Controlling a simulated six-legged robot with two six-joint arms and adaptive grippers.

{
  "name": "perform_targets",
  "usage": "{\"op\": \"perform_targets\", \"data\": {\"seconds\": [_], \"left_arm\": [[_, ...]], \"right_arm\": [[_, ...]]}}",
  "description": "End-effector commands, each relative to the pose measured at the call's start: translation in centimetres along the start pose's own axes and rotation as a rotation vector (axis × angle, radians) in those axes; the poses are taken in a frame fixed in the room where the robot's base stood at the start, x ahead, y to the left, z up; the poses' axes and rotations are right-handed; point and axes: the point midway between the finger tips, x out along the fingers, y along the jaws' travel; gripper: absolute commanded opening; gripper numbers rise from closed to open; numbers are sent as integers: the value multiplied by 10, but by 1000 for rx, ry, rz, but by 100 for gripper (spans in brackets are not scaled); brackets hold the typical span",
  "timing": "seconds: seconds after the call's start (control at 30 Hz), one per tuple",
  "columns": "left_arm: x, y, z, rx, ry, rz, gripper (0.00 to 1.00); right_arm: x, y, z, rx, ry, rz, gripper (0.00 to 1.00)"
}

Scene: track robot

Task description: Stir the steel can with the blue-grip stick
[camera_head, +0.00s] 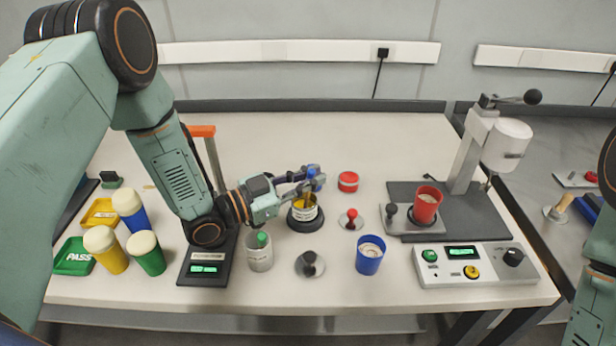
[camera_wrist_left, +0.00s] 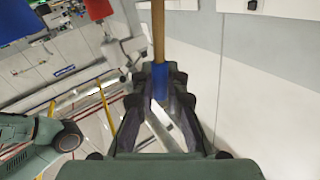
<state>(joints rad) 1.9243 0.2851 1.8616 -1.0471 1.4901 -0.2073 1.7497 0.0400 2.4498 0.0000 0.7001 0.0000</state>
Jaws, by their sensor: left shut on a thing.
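The steel can (camera_head: 306,215) has a pale label and something yellow-orange inside its mouth. It stands upright on a round black base at the middle of the table. My left gripper (camera_head: 308,180) is just above the can's mouth, shut on the blue grip (camera_head: 312,172) of the stick. In the left wrist view the blue grip (camera_wrist_left: 160,82) sits between the fingers, with the wooden shaft (camera_wrist_left: 158,30) running on from it. In the head view the fingers cover much of the stick, so I cannot tell how deep its end is.
A grey can with a green knob (camera_head: 259,250) and a black-knobbed lid (camera_head: 310,264) stand in front. A blue cup (camera_head: 370,254), a red-knobbed lid (camera_head: 351,219) and a red-topped tin (camera_head: 348,181) are to the right. A press (camera_head: 480,150) and control box (camera_head: 474,266) stand further right.

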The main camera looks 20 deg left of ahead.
Motion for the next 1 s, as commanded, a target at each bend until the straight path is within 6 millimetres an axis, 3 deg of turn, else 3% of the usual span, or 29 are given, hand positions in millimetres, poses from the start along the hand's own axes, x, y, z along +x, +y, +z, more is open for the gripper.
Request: {"op": "perform_targets", "data": {"seconds": [0.27,1.0], "left_arm": [[0,0,-8,0,0,0,0],[2,0,-59,0,0,1,0]], "right_arm": [[-7,0,0,0,0,0,40],[-49,0,0,0,0,0,40]]}}
